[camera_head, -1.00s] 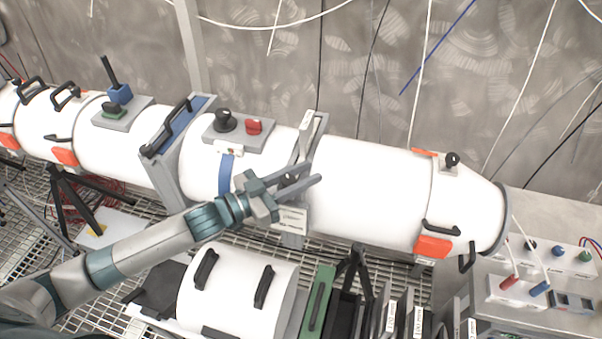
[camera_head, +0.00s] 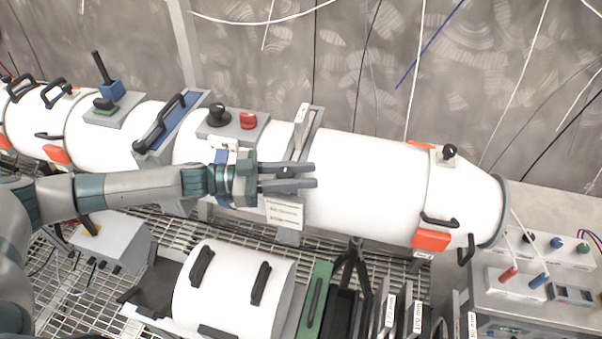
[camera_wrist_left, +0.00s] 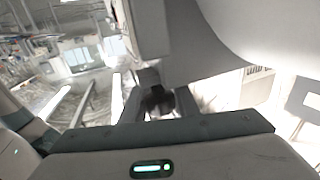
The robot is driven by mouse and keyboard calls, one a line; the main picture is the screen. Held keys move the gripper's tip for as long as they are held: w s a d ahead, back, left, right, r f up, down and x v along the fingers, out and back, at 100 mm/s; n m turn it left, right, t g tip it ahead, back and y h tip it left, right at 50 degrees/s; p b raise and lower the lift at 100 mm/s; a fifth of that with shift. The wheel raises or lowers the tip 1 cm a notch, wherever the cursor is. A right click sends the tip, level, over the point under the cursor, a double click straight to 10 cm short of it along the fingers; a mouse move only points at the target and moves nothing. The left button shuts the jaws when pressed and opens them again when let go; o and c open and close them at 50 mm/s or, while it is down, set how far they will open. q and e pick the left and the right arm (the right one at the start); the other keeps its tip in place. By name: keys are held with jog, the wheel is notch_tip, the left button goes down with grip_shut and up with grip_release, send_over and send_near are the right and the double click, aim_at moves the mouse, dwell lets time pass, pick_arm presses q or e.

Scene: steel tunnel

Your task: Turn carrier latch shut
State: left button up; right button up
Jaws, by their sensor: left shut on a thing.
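The carrier is a grey upright frame (camera_head: 311,130) set across the long white tube. A paper label (camera_head: 285,213) hangs low on its front. My left gripper (camera_head: 314,175) lies in front of this frame, with its fingers level and pointing right. In the left wrist view, its fingers (camera_wrist_left: 160,105) are shut on a small dark knob (camera_wrist_left: 158,101), which I take to be the carrier latch. The gripper mostly hides the latch in the head view, so its turn angle cannot be told. My right gripper is not in view.
A black knob (camera_head: 218,114) and a red knob (camera_head: 248,121) sit on a plate left of the frame. Below are a white cylinder with black handles (camera_head: 225,292), a green panel (camera_head: 315,300) and a control box (camera_head: 515,280).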

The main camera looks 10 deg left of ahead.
pick_arm(q)
jog(key=shift+s+m+g, duration=0.1)
jog(key=shift+m+g, duration=0.3)
jog(key=shift+g, duration=0.2)
jog(key=o, duration=1.1)
jog(key=shift+c, duration=0.2)
jog(key=shift+s+a+f+b, duration=0.1)
jog(key=shift+a+b, duration=0.25)
jog(key=b+v, duration=0.7)
jog(key=v, duration=0.9)
jog(key=shift+a, duration=0.3)
jog(key=shift+s+d+f, duration=0.1)
jog(key=shift+s+f, duration=0.05)
jog(key=shift+f, duration=0.05)
